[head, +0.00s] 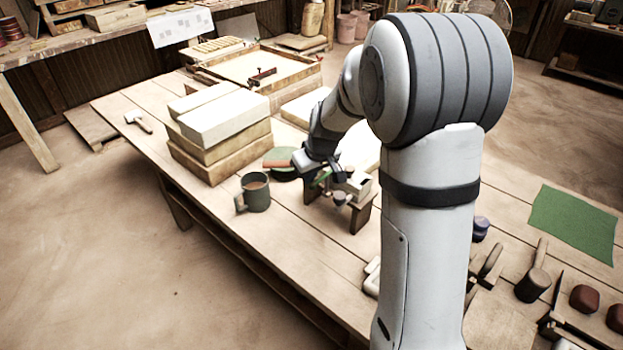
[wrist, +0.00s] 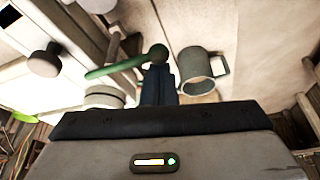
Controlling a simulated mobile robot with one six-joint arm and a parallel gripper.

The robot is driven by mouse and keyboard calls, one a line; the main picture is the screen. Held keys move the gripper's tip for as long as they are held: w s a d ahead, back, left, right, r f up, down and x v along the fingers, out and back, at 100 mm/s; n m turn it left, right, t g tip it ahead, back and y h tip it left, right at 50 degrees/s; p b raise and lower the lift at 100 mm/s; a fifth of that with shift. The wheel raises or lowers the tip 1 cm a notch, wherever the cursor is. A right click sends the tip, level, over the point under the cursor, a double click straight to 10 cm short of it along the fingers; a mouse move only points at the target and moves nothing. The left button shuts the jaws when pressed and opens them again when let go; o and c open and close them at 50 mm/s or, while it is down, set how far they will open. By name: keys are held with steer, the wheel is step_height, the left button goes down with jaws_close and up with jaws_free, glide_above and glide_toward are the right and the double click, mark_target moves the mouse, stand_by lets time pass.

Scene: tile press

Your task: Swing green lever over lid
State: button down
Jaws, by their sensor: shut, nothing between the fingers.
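The tile press (head: 357,188) stands on the bench on dark legs, partly behind my arm. Its green lever (head: 322,177) shows small in the head view. In the wrist view the green lever (wrist: 115,68) is a slanting bar ending in a round knob at its right. My gripper (wrist: 158,76) is shut and empty, its dark fingertips close by the knob end; I cannot tell whether they touch. In the head view my gripper (head: 312,170) is at the left of the press. I cannot clearly make out the lid or how the lever lies over it.
A dark green mug (head: 257,193) stands left of the press; it also shows in the wrist view (wrist: 201,72). Stacked slabs (head: 222,125) and a green disc (head: 283,172) are behind. Tools and a green cloth (head: 575,222) lie at the right. The bench's front left is clear.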

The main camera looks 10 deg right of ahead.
steer(key=shift+s+d+f, duration=0.15)
steer(key=shift+f, duration=0.15)
steer(key=shift+a, duration=0.2)
